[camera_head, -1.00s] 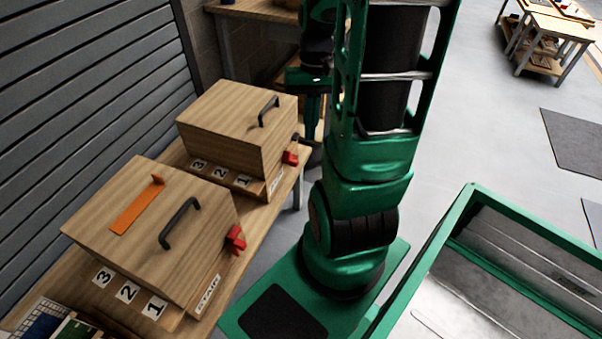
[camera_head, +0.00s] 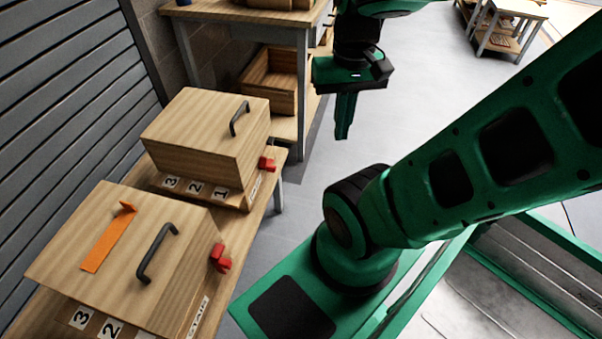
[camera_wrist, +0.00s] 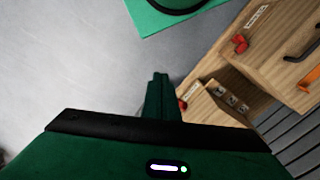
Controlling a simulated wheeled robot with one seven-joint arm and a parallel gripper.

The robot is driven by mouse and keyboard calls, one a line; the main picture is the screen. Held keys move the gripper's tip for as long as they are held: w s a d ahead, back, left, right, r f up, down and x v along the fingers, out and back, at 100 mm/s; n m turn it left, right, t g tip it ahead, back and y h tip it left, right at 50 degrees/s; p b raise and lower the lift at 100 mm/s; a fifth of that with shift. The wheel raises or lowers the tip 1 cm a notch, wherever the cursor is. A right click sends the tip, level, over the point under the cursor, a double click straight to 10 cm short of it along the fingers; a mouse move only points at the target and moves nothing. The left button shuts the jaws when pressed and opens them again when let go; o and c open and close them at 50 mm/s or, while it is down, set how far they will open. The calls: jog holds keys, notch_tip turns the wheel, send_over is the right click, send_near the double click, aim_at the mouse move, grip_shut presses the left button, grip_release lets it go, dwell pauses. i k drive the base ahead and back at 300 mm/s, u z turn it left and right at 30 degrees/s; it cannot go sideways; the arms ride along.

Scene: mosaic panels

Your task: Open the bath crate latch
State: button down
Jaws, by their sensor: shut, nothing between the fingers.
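Two wooden crates with lids stand on a bench at the left of the head view. The far crate (camera_head: 200,130) has a black handle on top and a red latch (camera_head: 266,164) on its right side. The near crate (camera_head: 120,260) has a black handle, an orange strip on its lid and a red latch (camera_head: 220,258). I cannot clearly read the name labels, so I cannot tell which is the bath crate. My gripper (camera_head: 343,135) is shut and empty, pointing down, right of the far crate and apart from it. In the wrist view its fingers (camera_wrist: 160,78) are near the far crate's latch (camera_wrist: 183,105).
Number tags 3, 2 and 1 lie before each crate. A wooden table (camera_head: 245,14) with a shelf stands behind the crates. A slatted grey wall (camera_head: 60,80) borders the left. Clear grey floor (camera_head: 310,195) lies right of the bench.

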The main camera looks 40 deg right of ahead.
aim_at(265, 163)
jog(key=z, duration=0.35)
jog(key=k, duration=1.25)
jog(key=u, duration=0.4)
jog(key=i, duration=1)
jog(key=z, duration=0.05)
